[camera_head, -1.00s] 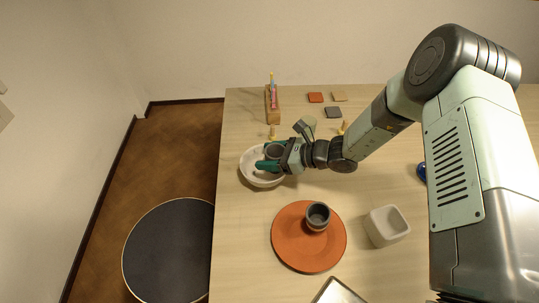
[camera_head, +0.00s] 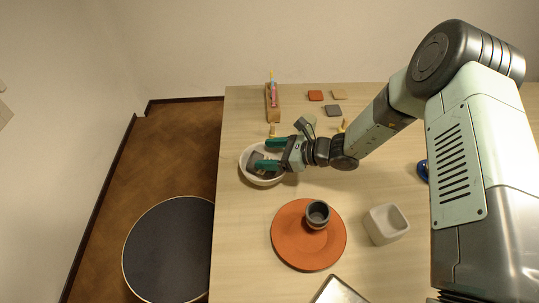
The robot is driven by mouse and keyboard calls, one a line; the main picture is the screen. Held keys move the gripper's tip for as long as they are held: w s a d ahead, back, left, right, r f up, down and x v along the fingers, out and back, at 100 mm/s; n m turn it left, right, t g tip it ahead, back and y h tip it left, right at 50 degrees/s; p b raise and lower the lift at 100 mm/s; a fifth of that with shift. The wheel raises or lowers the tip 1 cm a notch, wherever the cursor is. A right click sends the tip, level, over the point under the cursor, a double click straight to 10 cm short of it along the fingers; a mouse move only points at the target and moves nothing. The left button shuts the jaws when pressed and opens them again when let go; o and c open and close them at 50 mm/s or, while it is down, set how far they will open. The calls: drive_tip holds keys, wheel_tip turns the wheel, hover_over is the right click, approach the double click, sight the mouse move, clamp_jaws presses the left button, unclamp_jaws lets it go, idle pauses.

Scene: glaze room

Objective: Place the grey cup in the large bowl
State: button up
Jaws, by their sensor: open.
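The large white bowl (camera_head: 246,173) stands near the table's left edge. A grey cup (camera_head: 256,158) lies tilted inside it, partly hidden by my gripper. My gripper (camera_head: 266,155) is open at the bowl, with its green fingers apart over the bowl's right side, close to the cup. Whether a finger touches the cup cannot be told. A second dark grey cup (camera_head: 317,213) stands upright on the orange plate (camera_head: 294,246) in front.
A white square container (camera_head: 386,226) stands right of the plate, and a metal tray (camera_head: 338,292) lies at the front edge. A wooden holder (camera_head: 272,106) and several coloured tiles (camera_head: 333,111) are at the back. A blue object (camera_head: 422,171) is partly behind my arm.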

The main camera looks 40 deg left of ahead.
drive_tip(key=v, duration=1.1)
drive_tip(key=shift+d, duration=0.35)
drive_tip(key=shift+w+r, duration=0.1)
drive_tip(key=shift+r, duration=0.05)
drive_tip(key=s+d+r+n+t+h, duration=0.1)
drive_tip(key=d+r+n+t+h, duration=0.15)
drive_tip(key=d+r+n, duration=0.5)
drive_tip(key=s+d+r+n+t+h, duration=0.15)
drive_tip(key=d+r+h, duration=0.25)
drive_tip(key=d+r, duration=0.8)
drive_tip(key=s+d+r+n+t+h, duration=0.4)
drive_tip(key=s+d+r+t+h, duration=0.2)
drive_tip(key=s+d+r, duration=0.5)
drive_tip(key=d+r+t, duration=0.1)
drive_tip(key=d+r, duration=0.2)
drive_tip(key=d, duration=0.1)
drive_tip(key=shift+s+d+r+n, duration=0.2)
drive_tip(key=shift+s+d+n, duration=0.15)
drive_tip(key=shift+s+n, duration=0.05)
